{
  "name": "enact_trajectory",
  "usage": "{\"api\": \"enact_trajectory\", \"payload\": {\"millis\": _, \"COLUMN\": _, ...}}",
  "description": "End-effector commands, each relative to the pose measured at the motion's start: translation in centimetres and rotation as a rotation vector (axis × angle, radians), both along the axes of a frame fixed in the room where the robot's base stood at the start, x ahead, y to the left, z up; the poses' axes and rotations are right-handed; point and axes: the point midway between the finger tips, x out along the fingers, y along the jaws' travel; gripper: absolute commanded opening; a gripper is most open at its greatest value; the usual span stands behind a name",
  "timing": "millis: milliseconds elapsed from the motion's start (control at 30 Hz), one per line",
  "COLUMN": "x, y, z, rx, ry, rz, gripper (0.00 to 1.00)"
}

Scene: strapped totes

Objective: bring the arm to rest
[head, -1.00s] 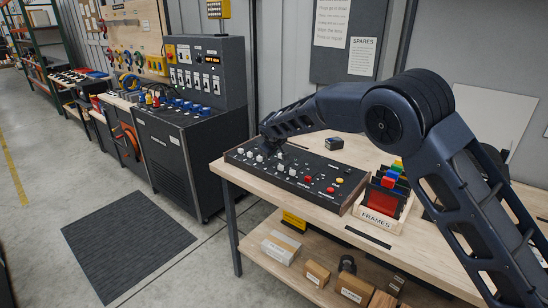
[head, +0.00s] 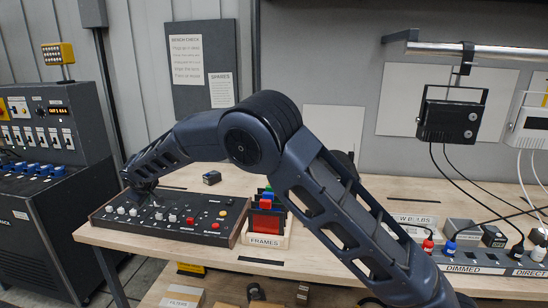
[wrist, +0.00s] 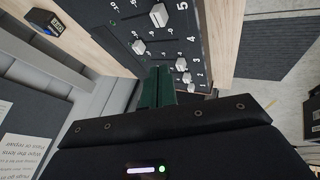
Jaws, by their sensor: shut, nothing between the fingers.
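My arm reaches across the bench to a dark control panel (head: 170,228) with white slider knobs and red and yellow buttons. In the head view my gripper is at the panel's far left end, mostly hidden behind my own arm links. In the wrist view the green fingers of my gripper (wrist: 172,84) are shut together and empty, close over the slider end of the panel (wrist: 150,52). White slider knobs (wrist: 158,16) stand beside them. I cannot tell whether the fingertips touch the panel.
A wooden frames holder (head: 264,240) with coloured pieces stands right of the panel. A small dark box (head: 211,177) sits behind it. A black lamp (head: 449,122) hangs at the right above cables and plugs. A switch console (head: 45,190) stands at the left.

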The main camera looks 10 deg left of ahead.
Motion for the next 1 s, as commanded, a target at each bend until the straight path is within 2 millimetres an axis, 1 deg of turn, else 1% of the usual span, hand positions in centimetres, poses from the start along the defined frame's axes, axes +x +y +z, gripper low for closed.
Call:
{"api": "enact_trajectory", "payload": {"millis": 67, "x": 1.3, "y": -1.1, "z": 0.9, "rx": 0.004, "ry": 0.005, "rz": -0.020, "gripper": 0.00}}
{"api": "enact_trajectory", "payload": {"millis": 133, "x": 3.1, "y": -2.8, "z": 1.9, "rx": 0.007, "ry": 0.016, "rz": -0.050, "gripper": 0.00}}
{"api": "enact_trajectory", "payload": {"millis": 167, "x": 4.1, "y": -3.8, "z": 2.6, "rx": 0.009, "ry": 0.023, "rz": -0.067, "gripper": 0.00}}
{"api": "enact_trajectory", "payload": {"millis": 267, "x": 7.5, "y": -8.0, "z": 4.8, "rx": 0.016, "ry": 0.048, "rz": -0.131, "gripper": 0.00}}
{"api": "enact_trajectory", "payload": {"millis": 300, "x": 8.9, "y": -9.8, "z": 5.7, "rx": 0.020, "ry": 0.060, "rz": -0.159, "gripper": 0.00}}
{"api": "enact_trajectory", "payload": {"millis": 367, "x": 10.8, "y": -12.7, "z": 7.1, "rx": 0.024, "ry": 0.077, "rz": -0.201, "gripper": 0.00}}
{"api": "enact_trajectory", "payload": {"millis": 400, "x": 12.0, "y": -14.7, "z": 8.0, "rx": 0.028, "ry": 0.087, "rz": -0.228, "gripper": 0.00}}
{"api": "enact_trajectory", "payload": {"millis": 467, "x": 13.7, "y": -17.7, "z": 9.3, "rx": 0.035, "ry": 0.104, "rz": -0.269, "gripper": 0.00}}
{"api": "enact_trajectory", "payload": {"millis": 500, "x": 14.7, "y": -19.8, "z": 10.1, "rx": 0.039, "ry": 0.115, "rz": -0.296, "gripper": 0.00}}
{"api": "enact_trajectory", "payload": {"millis": 567, "x": 16.0, "y": -22.9, "z": 11.3, "rx": 0.045, "ry": 0.131, "rz": -0.335, "gripper": 0.00}}
{"api": "enact_trajectory", "payload": {"millis": 600, "x": 16.7, "y": -25.0, "z": 12.1, "rx": 0.050, "ry": 0.141, "rz": -0.361, "gripper": 0.00}}
{"api": "enact_trajectory", "payload": {"millis": 667, "x": 17.8, "y": -28.1, "z": 13.2, "rx": 0.058, "ry": 0.155, "rz": -0.399, "gripper": 0.00}}
{"api": "enact_trajectory", "payload": {"millis": 700, "x": 18.3, "y": -30.2, "z": 13.9, "rx": 0.063, "ry": 0.165, "rz": -0.424, "gripper": 0.00}}
{"api": "enact_trajectory", "payload": {"millis": 767, "x": 19.0, "y": -33.3, "z": 14.9, "rx": 0.071, "ry": 0.181, "rz": -0.463, "gripper": 0.00}}
{"api": "enact_trajectory", "payload": {"millis": 800, "x": 19.3, "y": -35.4, "z": 15.5, "rx": 0.076, "ry": 0.190, "rz": -0.487, "gripper": 0.00}}
{"api": "enact_trajectory", "payload": {"millis": 867, "x": 19.7, "y": -38.5, "z": 16.5, "rx": 0.085, "ry": 0.203, "rz": -0.522, "gripper": 0.00}}
{"api": "enact_trajectory", "payload": {"millis": 900, "x": 19.9, "y": -40.5, "z": 17.0, "rx": 0.091, "ry": 0.211, "rz": -0.547, "gripper": 0.00}}
{"api": "enact_trajectory", "payload": {"millis": 967, "x": 20.0, "y": -43.6, "z": 17.8, "rx": 0.100, "ry": 0.225, "rz": -0.583, "gripper": 0.00}}
{"api": "enact_trajectory", "payload": {"millis": 1000, "x": 19.9, "y": -45.6, "z": 18.3, "rx": 0.106, "ry": 0.233, "rz": -0.605, "gripper": 0.00}}
